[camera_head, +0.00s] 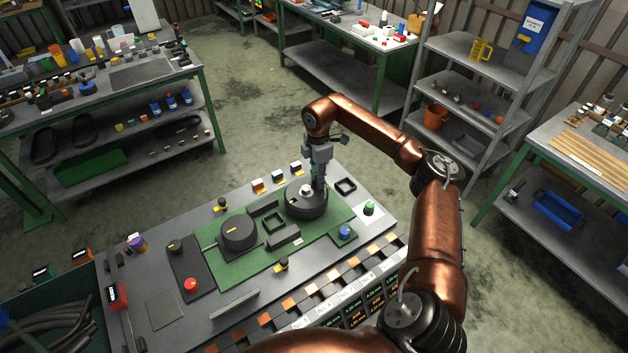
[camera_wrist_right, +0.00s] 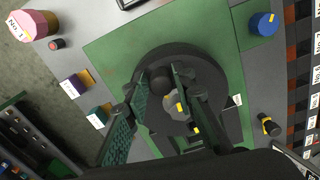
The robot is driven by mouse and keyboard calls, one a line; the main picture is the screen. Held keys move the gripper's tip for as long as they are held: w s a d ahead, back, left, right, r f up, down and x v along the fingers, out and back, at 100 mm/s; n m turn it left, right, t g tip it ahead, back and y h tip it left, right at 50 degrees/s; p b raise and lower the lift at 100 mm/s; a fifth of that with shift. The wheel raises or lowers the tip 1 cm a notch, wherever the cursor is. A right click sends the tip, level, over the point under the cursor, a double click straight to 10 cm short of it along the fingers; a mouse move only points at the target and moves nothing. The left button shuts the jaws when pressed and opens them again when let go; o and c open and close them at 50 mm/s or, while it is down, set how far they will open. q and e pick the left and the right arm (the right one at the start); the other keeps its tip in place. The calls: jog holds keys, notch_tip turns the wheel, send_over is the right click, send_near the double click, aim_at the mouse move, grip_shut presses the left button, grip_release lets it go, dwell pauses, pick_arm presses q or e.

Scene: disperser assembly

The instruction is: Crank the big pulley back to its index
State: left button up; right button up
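The big pulley (camera_head: 303,206) is a black disc on the green plate, with a pale hub on top. In the wrist view the big pulley (camera_wrist_right: 213,72) has a grey hub (camera_wrist_right: 181,112) with a yellow mark and a dark round crank knob (camera_wrist_right: 160,78). My right gripper (camera_head: 319,184) points down over the pulley's right side. In the wrist view the right gripper (camera_wrist_right: 159,86) has its fingers apart, one on each side of the knob, with small gaps showing; contact is not clear. The index mark cannot be made out for sure. My left gripper is out of view.
A second black pulley (camera_head: 238,234) with a yellow mark stands to the left on the green plate (camera_head: 262,262). A blue knob (camera_head: 344,231) and a green-topped piece (camera_head: 369,208) stand to the right. A red button (camera_head: 190,284) is at the left.

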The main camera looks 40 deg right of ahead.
grip_shut()
dwell(0.3)
jog(key=shift+s+m+p, duration=0.25)
jog(key=shift+m+p, duration=0.3)
jog(key=shift+m, duration=0.15)
jog(key=shift+o, duration=2.1)
grip_release()
jog(key=shift+a, duration=0.1)
